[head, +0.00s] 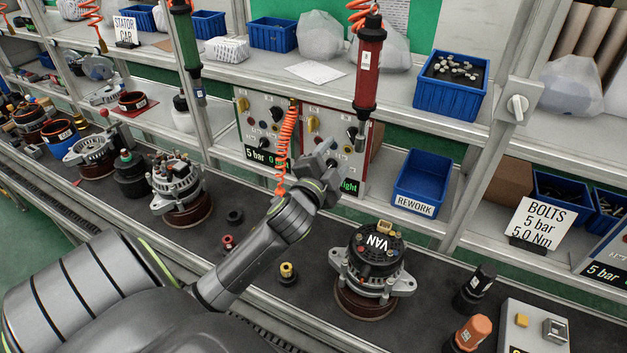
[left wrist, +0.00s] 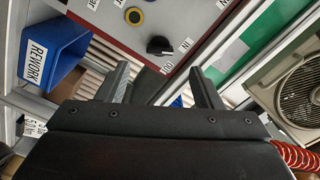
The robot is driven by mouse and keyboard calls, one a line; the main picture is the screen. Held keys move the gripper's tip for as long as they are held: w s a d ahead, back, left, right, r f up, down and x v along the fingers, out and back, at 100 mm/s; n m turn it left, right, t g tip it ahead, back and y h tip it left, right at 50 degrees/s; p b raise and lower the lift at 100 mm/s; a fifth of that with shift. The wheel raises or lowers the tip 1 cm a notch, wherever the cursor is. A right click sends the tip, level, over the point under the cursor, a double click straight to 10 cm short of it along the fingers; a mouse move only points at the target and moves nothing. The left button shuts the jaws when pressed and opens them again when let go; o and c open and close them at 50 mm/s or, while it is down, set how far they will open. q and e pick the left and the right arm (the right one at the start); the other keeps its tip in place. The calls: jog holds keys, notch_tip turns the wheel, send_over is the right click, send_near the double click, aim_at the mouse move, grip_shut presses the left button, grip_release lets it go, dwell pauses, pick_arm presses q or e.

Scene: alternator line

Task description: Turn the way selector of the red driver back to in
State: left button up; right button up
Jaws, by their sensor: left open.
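The red driver (head: 368,65) hangs upright on an orange coil in the head view, in front of its red-edged panel (head: 334,118). The black way selector (left wrist: 159,46) is on this panel in the left wrist view, with IN and OUT labels beside it. I cannot tell for sure which label it points at. In the head view the black knob (head: 352,132) shows just beside the driver's lower end. My left gripper (head: 322,163) is open and empty in front of the panel's lower part. In the left wrist view its fingers (left wrist: 162,88) stand apart, short of the selector.
A blue REWORK bin (head: 423,180) stands right of the panel. The green driver (head: 187,45) hangs to the left. An orange coil (head: 286,145) hangs close to my left wrist. The VAN alternator (head: 375,262) stands below.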

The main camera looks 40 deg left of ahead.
pick_arm(q)
jog(key=b+v, duration=0.1)
jog(key=v, duration=0.9)
jog(key=shift+b, duration=0.4)
